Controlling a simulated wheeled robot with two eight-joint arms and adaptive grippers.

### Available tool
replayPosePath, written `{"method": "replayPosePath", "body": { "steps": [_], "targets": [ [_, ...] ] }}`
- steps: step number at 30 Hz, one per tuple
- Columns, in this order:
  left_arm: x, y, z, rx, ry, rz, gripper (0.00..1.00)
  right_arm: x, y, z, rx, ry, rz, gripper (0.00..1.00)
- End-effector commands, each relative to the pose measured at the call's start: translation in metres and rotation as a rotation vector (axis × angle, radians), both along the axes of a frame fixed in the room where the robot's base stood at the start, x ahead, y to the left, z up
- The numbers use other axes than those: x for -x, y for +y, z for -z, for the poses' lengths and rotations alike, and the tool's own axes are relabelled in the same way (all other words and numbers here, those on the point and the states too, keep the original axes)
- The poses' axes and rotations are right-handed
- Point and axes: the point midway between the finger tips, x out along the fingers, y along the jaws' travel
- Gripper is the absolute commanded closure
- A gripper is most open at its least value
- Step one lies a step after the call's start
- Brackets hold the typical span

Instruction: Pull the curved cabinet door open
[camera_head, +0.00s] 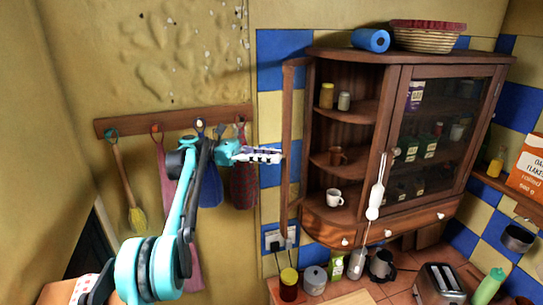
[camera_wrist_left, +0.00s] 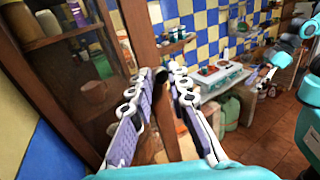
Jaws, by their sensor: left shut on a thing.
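The curved cabinet door (camera_head: 288,150) is a narrow wooden frame at the left end of the brown wall cabinet (camera_head: 400,60). It stands out from the cabinet side, and the left shelves show openly beside it. My left gripper (camera_head: 280,157) is at the door's outer edge.
Cups and jars stand on the left shelves. Aprons and a brush (camera_head: 132,205) hang from the rack (camera_head: 175,120) behind my left arm. A toaster (camera_head: 440,283) and jars stand on the counter below.

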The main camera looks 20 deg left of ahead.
Motion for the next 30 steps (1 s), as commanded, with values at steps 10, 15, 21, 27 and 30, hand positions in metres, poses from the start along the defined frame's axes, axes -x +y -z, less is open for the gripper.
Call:
{"method": "replayPosePath", "body": {
  "steps": [10,15,21,27,30],
  "targets": [
    [0.0,0.0,0.0,0.0,0.0,-0.001,0.75,0.0,0.0,0.0,0.0,0.0,0.0,0.6],
    [0.0,0.0,0.0,0.0,0.0,-0.001,0.75,0.0,0.0,0.0,0.0,0.0,0.0,0.6],
    [0.0,0.0,0.0,0.0,0.0,-0.002,0.75,0.0,0.0,0.0,0.0,0.0,0.0,0.6],
    [0.002,-0.005,0.001,0.0,0.0,-0.029,0.75,0.0,0.0,0.005,0.0,0.0,0.0,0.6],
    [0.005,-0.012,0.002,0.0,0.0,-0.069,0.75,0.0,0.0,0.011,0.0,0.0,0.0,0.6]
  ]
}}
